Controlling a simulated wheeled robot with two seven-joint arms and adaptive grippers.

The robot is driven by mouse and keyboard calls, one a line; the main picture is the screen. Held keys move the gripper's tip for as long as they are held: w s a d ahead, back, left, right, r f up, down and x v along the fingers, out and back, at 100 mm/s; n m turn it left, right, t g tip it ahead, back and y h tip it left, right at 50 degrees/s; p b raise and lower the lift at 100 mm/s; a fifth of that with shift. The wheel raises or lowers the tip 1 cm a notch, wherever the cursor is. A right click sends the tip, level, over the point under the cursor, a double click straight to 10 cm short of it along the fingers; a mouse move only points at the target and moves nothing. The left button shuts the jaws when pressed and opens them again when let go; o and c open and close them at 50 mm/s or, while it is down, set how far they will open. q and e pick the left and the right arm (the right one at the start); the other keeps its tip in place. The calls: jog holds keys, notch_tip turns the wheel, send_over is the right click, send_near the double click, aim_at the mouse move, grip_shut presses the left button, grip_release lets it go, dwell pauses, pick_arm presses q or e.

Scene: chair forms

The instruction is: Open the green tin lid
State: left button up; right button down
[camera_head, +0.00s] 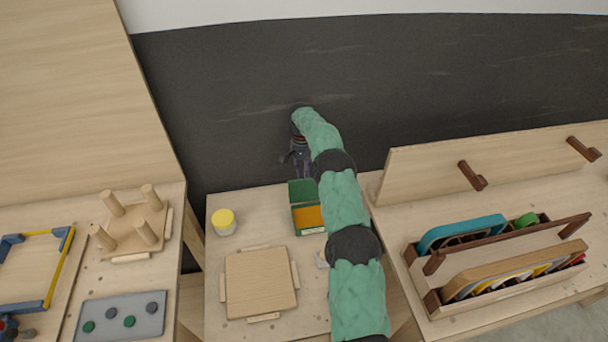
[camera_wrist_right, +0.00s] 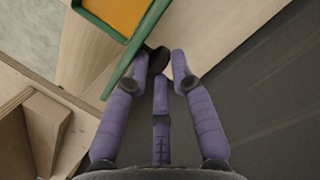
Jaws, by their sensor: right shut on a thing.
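The green tin (camera_head: 308,229) stands near the back of the middle table, with orange inside showing. Its green lid (camera_head: 301,190) stands raised at the back edge of the tin. My right gripper (camera_head: 299,150) is just beyond the lid, past the table's back edge. In the right wrist view the gripper's purple fingers (camera_wrist_right: 167,60) reach up to the lid (camera_wrist_right: 137,67), and a dark fingertip touches its edge. The gripper is shut on the lid; the exact contact is partly hidden. The tin's orange inside (camera_wrist_right: 117,12) shows at the top. My left gripper is not clearly visible.
A yellow-lidded jar (camera_head: 223,222) stands left of the tin, and a square wooden panel (camera_head: 260,284) lies in front. A wooden rack (camera_head: 505,262) stands on the right table. A pegged wooden board (camera_head: 130,228) lies on the left table.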

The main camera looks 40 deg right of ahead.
aim_at(305, 180)
jog(key=f, duration=0.1)
jog(key=s+f, duration=0.1)
jog(key=f, duration=0.1)
jog(key=shift+s+a+g, duration=0.2)
jog(key=shift+a+g, duration=0.1)
jog(key=shift+a, duration=0.05)
jog(key=c, duration=1)
grip_release()
jog(key=shift+r, duration=0.1)
jog(key=shift+o, duration=1)
jog(key=shift+d, duration=0.1)
jog(key=v, duration=0.8)
jog(key=shift+w+r, duration=0.15)
jog(key=shift+c, duration=0.9)
